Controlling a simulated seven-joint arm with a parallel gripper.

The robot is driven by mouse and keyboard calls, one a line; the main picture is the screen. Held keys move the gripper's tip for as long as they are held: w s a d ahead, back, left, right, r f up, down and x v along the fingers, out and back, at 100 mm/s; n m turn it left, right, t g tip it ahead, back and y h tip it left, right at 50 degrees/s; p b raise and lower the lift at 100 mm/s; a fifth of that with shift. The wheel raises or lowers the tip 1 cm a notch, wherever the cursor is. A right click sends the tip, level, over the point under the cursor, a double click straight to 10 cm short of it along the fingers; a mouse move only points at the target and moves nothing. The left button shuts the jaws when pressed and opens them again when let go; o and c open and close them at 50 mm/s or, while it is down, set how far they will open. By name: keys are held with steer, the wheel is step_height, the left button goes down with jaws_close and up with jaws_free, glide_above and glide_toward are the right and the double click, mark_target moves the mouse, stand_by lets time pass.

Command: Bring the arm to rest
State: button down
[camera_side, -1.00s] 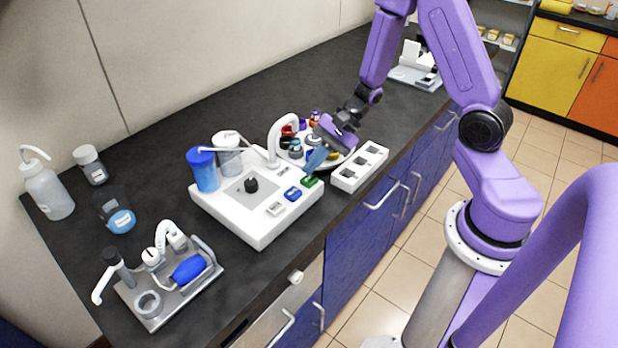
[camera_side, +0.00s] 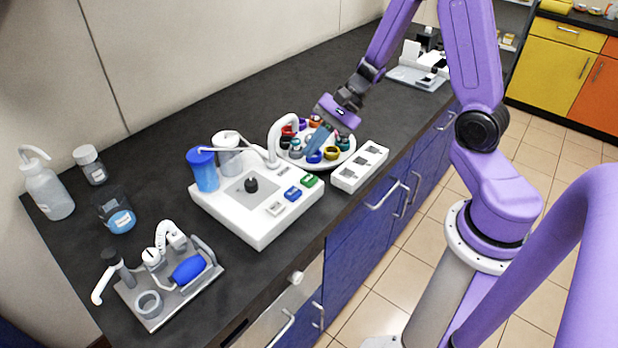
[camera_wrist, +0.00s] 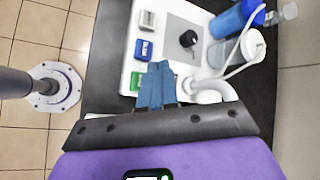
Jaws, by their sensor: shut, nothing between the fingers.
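My gripper (camera_side: 318,139) hangs over the round white tray of coloured-ring vials, behind the white bioreactor base (camera_side: 257,227) in the side view. Its blue fingers are together with nothing between them. In the wrist view the closed fingers (camera_wrist: 156,84) point toward the base, beside the green button (camera_wrist: 151,80) and the blue button (camera_wrist: 144,49). In the side view the fingers look raised above the tray, and I see no clear contact.
The round tray (camera_side: 345,160) and a white block with square wells (camera_side: 359,167) are close to my gripper. A white curved arm (camera_side: 284,128) rises beside it. A pump stand (camera_side: 168,285), wash bottle (camera_side: 47,187) and beaker (camera_side: 117,211) are at left.

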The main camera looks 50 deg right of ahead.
stand_by(0.3)
steer(key=s+a+r+n+g+h, duration=0.25)
steer(key=s+a+n+g, duration=0.35)
steer(key=s+n, duration=0.5)
steer(key=s+d+r+n+t+h, duration=0.3)
steer(key=s+n+h, duration=0.3)
steer(key=s+n, duration=0.5)
steer(key=r+n, duration=0.1)
steer(key=n, duration=0.2)
steer(key=shift+d+r, duration=0.2)
steer(key=shift+d, duration=0.1)
